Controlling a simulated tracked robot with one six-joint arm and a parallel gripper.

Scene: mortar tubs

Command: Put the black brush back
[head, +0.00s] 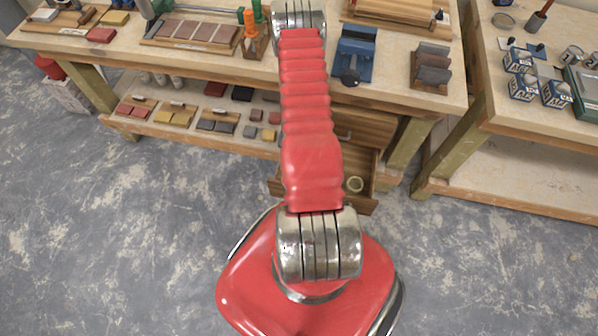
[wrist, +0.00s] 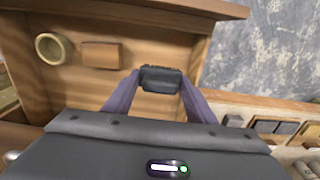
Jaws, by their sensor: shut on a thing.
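My gripper (wrist: 160,88) shows in the wrist view with its two purple-grey fingers closed on the sides of the black brush (wrist: 162,77). The brush is a small dark block with a rough, bristly edge on its far side. Behind it is the open wooden drawer (wrist: 105,17), and the brush appears over the drawer's interior, near one side wall. I cannot tell how high it is above the drawer floor. In the head view my red arm hides the gripper and brush; the open drawer (head: 362,204) shows below the workbench.
In the drawer lie a yellowish ring (wrist: 53,48) and a brown block (wrist: 100,55). The workbench (head: 215,62) carries a blue vise (head: 355,55) and several sanding blocks, with more blocks on its lower shelf (head: 190,137). A second bench (head: 540,125) stands right. Floor in front is clear.

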